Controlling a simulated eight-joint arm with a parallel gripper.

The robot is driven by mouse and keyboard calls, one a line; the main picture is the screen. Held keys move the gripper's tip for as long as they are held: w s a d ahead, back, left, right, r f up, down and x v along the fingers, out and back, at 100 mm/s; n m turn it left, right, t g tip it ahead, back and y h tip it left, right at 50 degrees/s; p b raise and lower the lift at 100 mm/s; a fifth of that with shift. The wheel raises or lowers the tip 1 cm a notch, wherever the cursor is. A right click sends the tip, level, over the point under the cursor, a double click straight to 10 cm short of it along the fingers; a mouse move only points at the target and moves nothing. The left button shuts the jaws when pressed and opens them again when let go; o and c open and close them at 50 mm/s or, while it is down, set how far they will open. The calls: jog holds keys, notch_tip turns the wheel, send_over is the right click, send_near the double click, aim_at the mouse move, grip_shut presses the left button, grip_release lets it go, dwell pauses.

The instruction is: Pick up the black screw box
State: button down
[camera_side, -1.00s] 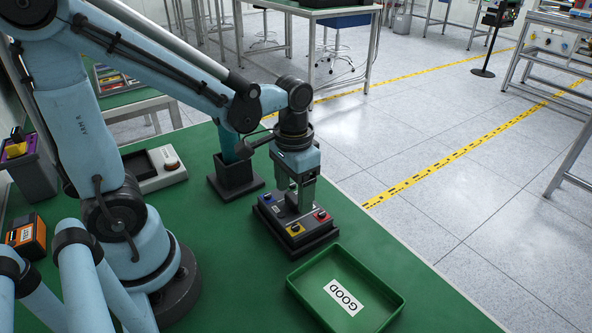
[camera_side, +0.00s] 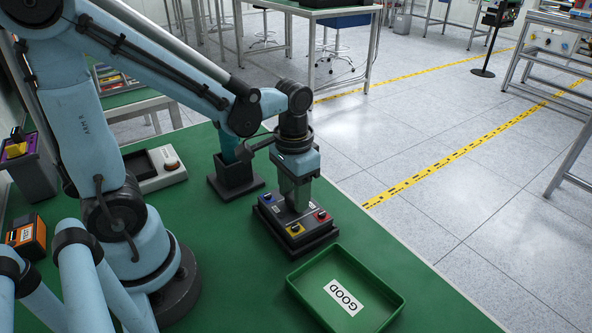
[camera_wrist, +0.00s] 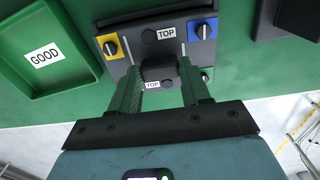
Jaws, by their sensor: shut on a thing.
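The black screw box (camera_wrist: 158,70) is a small dark block in the middle of the wrist view, between my fingers. It sits at a dark grey frame (camera_wrist: 147,38) with coloured corner knobs and white "TOP" labels. My gripper (camera_wrist: 158,76) is shut on the block from both sides. In the side view my gripper (camera_side: 297,205) points straight down over the dark frame (camera_side: 318,231), its fingertips low among the knobs. There the fingers mostly hide the block. I cannot see any gap under it.
A green tray marked "GOOD" (camera_side: 382,320) lies in front of the frame. A dark holder (camera_side: 236,187) stands behind it, and a pale tray with a dark recess (camera_side: 145,183) lies further left. A black and orange box (camera_side: 26,237) is at the far left. The table's right edge is close.

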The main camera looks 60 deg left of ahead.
jog(key=shift+r, duration=2)
